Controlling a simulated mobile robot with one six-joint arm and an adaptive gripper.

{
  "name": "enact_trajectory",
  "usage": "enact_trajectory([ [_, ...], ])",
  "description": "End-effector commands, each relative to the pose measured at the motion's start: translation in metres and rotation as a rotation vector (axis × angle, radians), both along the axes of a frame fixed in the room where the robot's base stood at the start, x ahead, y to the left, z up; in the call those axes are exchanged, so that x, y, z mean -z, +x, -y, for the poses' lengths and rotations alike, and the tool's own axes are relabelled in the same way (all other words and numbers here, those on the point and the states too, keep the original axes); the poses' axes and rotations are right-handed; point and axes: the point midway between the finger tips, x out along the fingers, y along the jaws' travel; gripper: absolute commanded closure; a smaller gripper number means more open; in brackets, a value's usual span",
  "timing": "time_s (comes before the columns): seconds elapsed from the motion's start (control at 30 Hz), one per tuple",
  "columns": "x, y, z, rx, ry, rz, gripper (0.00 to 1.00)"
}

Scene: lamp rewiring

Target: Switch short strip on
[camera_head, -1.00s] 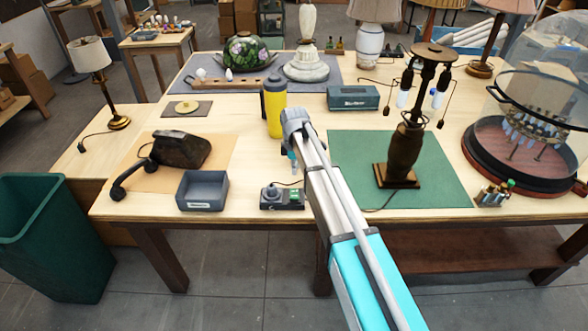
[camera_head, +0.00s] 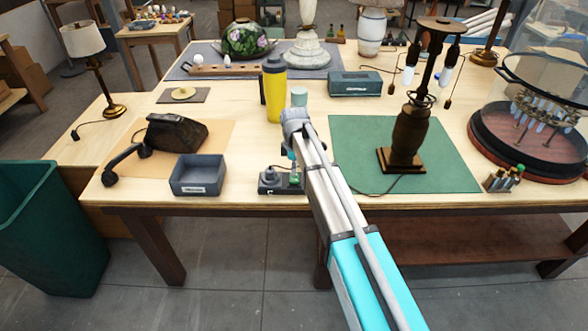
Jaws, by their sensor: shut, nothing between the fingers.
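No strip is clearly recognisable. A small dark device (camera_head: 277,182) with a round knob and a green part sits at the table's front edge, left of my arm; I cannot tell if it is the short strip. My gripper (camera_head: 291,154) points down just beyond the device in the picture, mostly hidden behind my wrist. It is shut and empty. I cannot tell whether it touches anything.
A grey open tray (camera_head: 198,175) and a dark telephone (camera_head: 176,132) stand left. A yellow bottle (camera_head: 274,88) and a pale cup (camera_head: 299,96) stand behind my wrist. A dark lamp (camera_head: 409,135) stands on the green mat (camera_head: 350,145) at right.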

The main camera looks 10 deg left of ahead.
Motion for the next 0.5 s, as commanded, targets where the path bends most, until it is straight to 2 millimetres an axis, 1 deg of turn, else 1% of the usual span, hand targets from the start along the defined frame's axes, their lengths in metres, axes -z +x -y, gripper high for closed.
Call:
enact_trajectory([
  [0.03, 0.008, -0.001, 0.000, 0.000, 0.000, 0.000, 1.00],
  [0.2, 0.019, -0.002, 0.000, 0.000, 0.000, 0.000, 1.00],
  [0.5, 0.027, -0.003, 0.001, 0.000, 0.000, 0.000, 1.00],
])
